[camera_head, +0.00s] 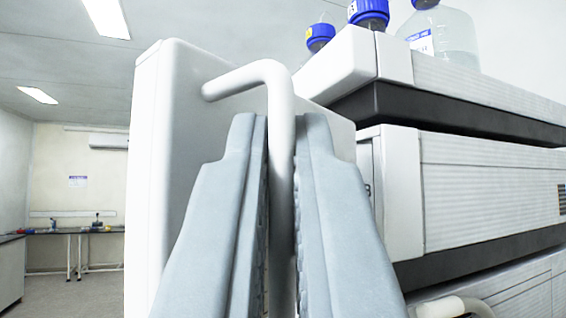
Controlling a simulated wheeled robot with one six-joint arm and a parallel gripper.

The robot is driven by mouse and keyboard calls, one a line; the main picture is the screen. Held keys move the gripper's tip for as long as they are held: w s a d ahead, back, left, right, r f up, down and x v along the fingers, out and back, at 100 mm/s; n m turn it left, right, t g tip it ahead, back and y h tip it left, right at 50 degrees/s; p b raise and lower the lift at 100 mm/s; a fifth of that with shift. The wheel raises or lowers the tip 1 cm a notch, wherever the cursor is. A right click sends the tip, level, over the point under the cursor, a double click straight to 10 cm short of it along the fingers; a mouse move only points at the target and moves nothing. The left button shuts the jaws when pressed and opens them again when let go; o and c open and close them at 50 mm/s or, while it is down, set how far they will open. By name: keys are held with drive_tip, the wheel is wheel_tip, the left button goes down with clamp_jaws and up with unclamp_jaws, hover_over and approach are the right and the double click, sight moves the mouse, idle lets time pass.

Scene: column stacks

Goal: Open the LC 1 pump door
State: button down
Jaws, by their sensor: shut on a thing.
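The pump door (185,110) is a white panel in the left middle of the view, swung out from the instrument stack. Its light grey bar handle (245,80) bends forward from the panel and then runs down. My gripper (281,135) is shut on the vertical part of the handle, with one finger on each side. The fingers hide the lower part of the handle and much of the panel. To the right, the pump module (490,190) has a white housing; its interior is mostly hidden behind the door and my fingers.
Blue-capped bottles (445,40) stand on the top module (470,85) at the upper right. Another handle (450,307) shows on the module below. At the far left are a bench (75,233) and open floor (70,290).

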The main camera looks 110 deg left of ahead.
drive_tip(key=c, duration=1.9)
unclamp_jaws()
drive_tip(key=v, duration=1.7)
drive_tip(key=shift+w+d+f, duration=0.1)
drive_tip(key=shift+f, duration=0.1)
